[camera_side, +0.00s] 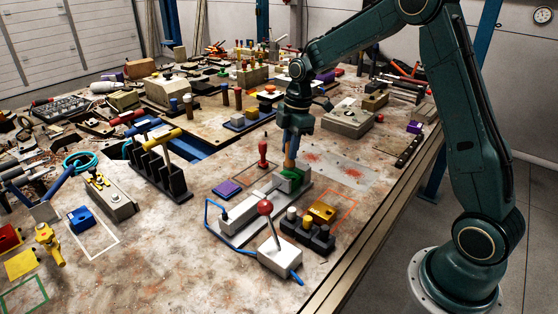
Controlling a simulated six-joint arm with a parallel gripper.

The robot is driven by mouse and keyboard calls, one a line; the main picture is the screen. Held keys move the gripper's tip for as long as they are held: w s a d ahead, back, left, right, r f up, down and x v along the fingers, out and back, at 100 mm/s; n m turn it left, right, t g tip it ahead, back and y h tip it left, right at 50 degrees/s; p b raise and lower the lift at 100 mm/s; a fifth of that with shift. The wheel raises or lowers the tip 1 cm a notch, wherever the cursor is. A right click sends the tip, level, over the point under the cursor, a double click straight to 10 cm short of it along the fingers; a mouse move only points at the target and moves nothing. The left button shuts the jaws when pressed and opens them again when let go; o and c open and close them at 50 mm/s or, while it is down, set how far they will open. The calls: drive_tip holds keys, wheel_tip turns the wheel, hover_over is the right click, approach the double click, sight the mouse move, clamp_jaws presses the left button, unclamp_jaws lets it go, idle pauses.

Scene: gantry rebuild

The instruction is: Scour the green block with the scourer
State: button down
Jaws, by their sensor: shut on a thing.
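My gripper (296,131) points down over the middle of the bench, shut on an upright tool with an orange-brown handle (290,155), which I take to be the scourer. Its lower end meets or hides part of the green block (293,183); I cannot tell whether they touch. The green block sits at the far end of a light grey fixture (262,207), between grey jaw-like parts. The scourer's working face is too small to make out.
A white box with a red ball-topped lever (279,254) stands in front, joined to the fixture by a blue tube. A dark rack with round pegs (308,232), a yellow block (321,212), a purple block (227,189) and a red peg (263,153) stand close around.

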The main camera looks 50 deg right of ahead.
drive_tip(key=shift+r, duration=2.75)
drive_tip(key=shift+w, duration=0.1)
